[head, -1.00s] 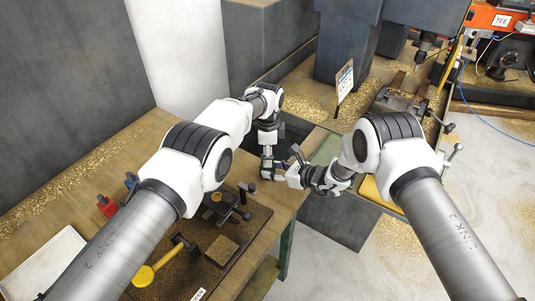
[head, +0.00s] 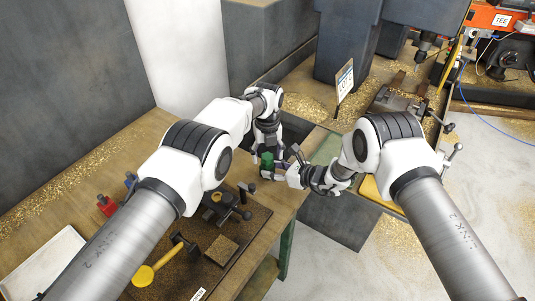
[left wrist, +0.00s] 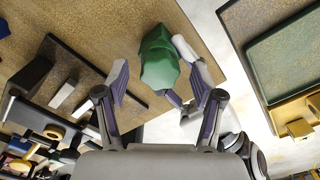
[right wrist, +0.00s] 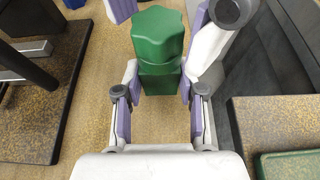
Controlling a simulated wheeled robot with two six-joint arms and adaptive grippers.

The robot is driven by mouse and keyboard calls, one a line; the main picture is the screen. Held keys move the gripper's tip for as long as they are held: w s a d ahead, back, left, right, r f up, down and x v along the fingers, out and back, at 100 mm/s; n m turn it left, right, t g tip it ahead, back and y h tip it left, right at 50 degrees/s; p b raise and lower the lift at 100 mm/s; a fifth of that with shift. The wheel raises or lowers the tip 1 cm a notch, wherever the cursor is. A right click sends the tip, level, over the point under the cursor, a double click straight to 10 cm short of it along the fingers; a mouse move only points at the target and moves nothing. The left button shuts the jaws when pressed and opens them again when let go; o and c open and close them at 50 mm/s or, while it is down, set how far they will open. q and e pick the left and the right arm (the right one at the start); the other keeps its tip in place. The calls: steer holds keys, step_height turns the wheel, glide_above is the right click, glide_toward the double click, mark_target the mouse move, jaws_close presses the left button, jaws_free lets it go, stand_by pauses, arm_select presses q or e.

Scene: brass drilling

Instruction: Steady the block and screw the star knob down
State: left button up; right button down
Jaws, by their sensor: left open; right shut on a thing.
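The green star knob (right wrist: 157,30) stands upright on top of the green block (right wrist: 160,76) in the right wrist view. My right gripper (right wrist: 159,98) is shut on the block, one pad at each side. In the left wrist view the knob (left wrist: 160,55) lies ahead of my left gripper (left wrist: 160,88), whose fingers are spread wide and apart from it. In the head view the knob (head: 267,159) shows at the bench corner, with my left gripper just above it. The knob hides most of the block from my left wrist; its thread is hidden.
A dark tray with a yellow mallet (head: 146,275), a small brown block (head: 221,250) and a dark clamp fixture (head: 222,208) sits on the wooden bench. A drilling machine with a vise (head: 400,101) stands at the back right. Bench edges are close to the knob.

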arm_select(q)
steer(key=shift+r, duration=2.25)
steer(key=shift+c, duration=0.3)
